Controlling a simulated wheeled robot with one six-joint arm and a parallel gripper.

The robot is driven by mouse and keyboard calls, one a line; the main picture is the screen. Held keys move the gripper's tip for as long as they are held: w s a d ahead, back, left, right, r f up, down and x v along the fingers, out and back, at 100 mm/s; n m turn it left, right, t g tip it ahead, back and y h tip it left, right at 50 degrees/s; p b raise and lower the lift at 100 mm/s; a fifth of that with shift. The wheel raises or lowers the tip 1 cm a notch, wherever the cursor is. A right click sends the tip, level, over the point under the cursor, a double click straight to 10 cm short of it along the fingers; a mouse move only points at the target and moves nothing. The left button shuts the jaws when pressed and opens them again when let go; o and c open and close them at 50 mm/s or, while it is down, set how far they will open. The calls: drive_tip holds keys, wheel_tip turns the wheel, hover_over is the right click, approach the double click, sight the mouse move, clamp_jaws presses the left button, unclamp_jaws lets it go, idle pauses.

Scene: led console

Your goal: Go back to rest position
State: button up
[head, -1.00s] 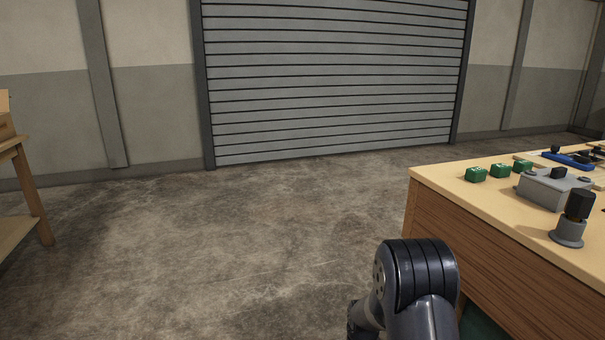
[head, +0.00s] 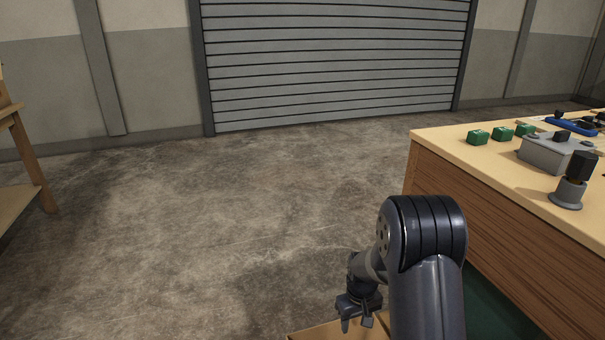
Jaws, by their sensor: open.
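My gripper (head: 357,322) shows at the bottom centre of the head view, at the end of my dark, folded arm. Its small fingers point down and stand apart, with nothing visible between them. It is above or beside a tan wooden surface (head: 325,332) at the bottom edge; I cannot tell the gap. The gripper is to the left of the wooden console table (head: 480,210) and apart from it.
On the console stand green blocks (head: 478,137), a grey box with a black switch (head: 548,152), a black-topped knob (head: 575,180) and a blue part (head: 570,126). A wooden table (head: 30,165) is at the left. The floor between is clear, up to a grey shutter (head: 330,65).

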wheel_tip(320, 180, down, 6)
drive_tip(key=b, duration=0.2)
drive_tip(key=s+r+m+p, duration=0.1)
drive_tip(key=s+r+p, duration=0.1)
drive_tip(key=r+p, duration=1.9)
drive_tip(key=s+d+r+m+p, duration=0.1)
drive_tip(key=s+r+m+p, duration=0.1)
drive_tip(key=r+p, duration=1.9)
wheel_tip(320, 180, up, 7)
drive_tip(key=shift+s+r+m+p, duration=0.1)
drive_tip(key=shift+s+m+p, duration=0.2)
drive_tip(key=shift+s, duration=0.1)
